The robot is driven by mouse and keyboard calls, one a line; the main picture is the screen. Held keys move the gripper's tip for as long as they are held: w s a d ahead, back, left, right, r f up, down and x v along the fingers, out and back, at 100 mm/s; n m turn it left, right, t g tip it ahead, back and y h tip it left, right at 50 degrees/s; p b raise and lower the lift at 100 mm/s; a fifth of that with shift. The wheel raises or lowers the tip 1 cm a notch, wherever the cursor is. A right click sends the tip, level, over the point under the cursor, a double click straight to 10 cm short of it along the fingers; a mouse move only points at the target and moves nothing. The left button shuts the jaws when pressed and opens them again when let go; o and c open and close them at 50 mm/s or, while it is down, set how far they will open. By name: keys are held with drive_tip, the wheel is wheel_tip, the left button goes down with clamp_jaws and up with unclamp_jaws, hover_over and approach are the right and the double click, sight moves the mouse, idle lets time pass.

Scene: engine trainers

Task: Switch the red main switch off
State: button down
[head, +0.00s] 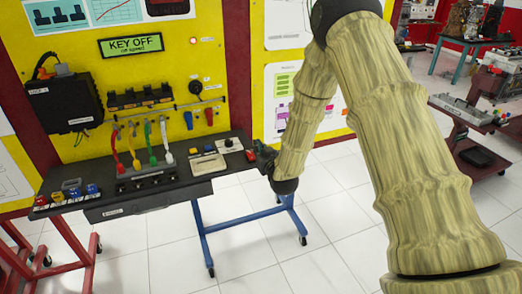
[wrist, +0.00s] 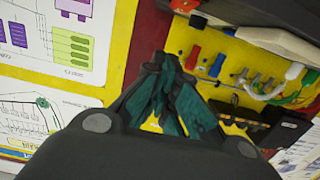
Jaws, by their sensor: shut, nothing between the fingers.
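A small red part (head: 250,156) sits at the right end of the dark bench top; it may be the red main switch, but it is too small for me to read its position. My gripper (head: 262,154) is at that right end, just right of the red part; I cannot tell whether they touch. In the wrist view my gripper (wrist: 168,72) shows its teal fingers drawn together, shut and empty. A red piece also shows at the top of the wrist view (wrist: 184,5); I cannot tell if it is the same part.
The bench (head: 150,200) stands on blue legs before a yellow panel (head: 215,75) with a "KEY OFF" display (head: 131,45). Tiled floor is clear in front.

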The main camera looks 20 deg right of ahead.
drive_tip(key=p, duration=0.1)
hover_over(254, 157)
drive_tip(key=shift+s+f, duration=0.15)
drive_tip(key=shift+s, duration=0.25)
drive_tip(key=shift+w+f+p, duration=0.35)
drive_tip(key=shift+f+p, duration=0.2)
drive_tip(key=shift+f, duration=0.2)
drive_tip(key=shift+w+f+p, duration=0.2)
drive_tip(key=shift+f+p, duration=0.3)
drive_tip(key=shift+f, duration=0.85)
